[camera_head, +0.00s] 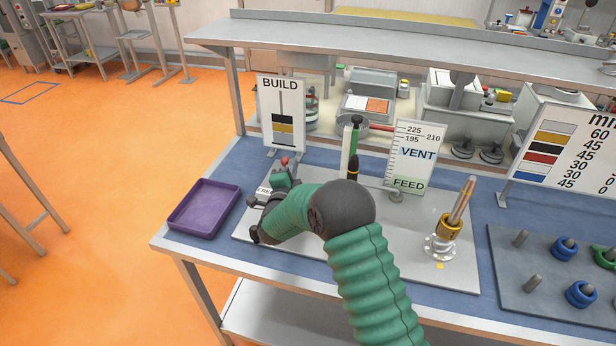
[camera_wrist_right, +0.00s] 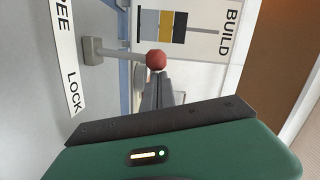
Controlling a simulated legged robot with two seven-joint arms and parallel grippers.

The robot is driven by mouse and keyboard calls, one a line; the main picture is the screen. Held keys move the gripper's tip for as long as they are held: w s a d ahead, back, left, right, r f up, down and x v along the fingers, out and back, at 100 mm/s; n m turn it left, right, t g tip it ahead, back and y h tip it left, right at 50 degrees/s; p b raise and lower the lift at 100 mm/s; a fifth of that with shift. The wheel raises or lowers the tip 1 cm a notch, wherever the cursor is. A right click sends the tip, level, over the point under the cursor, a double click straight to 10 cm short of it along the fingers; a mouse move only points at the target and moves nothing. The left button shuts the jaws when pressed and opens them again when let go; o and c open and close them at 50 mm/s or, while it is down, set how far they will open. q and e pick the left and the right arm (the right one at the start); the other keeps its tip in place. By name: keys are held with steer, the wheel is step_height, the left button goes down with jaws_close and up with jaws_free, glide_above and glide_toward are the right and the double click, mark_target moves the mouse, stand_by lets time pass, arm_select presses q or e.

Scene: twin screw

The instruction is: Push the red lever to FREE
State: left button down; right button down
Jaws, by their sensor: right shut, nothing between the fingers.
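The red lever's round knob (camera_wrist_right: 156,60) shows in the right wrist view on a grey stem from a small grey block (camera_wrist_right: 93,50). Beside it is a white label strip (camera_wrist_right: 68,55) reading FREE at one end and LOCK at the other; the stem stands between the words. My right gripper (camera_wrist_right: 157,78) is shut and empty, its tips right at the knob; I cannot tell whether they touch. In the head view the red knob (camera_head: 284,161) shows just above my right gripper (camera_head: 283,172), and the label (camera_head: 265,190) is partly hidden. My left gripper is not in view.
A BUILD sign (camera_head: 281,115) stands behind the lever. A purple tray (camera_head: 204,208) lies to the left. A gauge sign (camera_head: 414,157), a brass-collared post with rods (camera_head: 450,225) and a peg board with rings (camera_head: 540,292) lie to the right. My right arm crosses the plate.

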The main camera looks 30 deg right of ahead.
steer(key=w+a+n+g+p, duration=0.1)
steer(key=w+a+n+p, duration=0.1)
steer(key=w+a+n, duration=0.3)
steer(key=shift+w+n, duration=0.3)
steer(key=shift+n, duration=0.4)
stand_by(0.4)
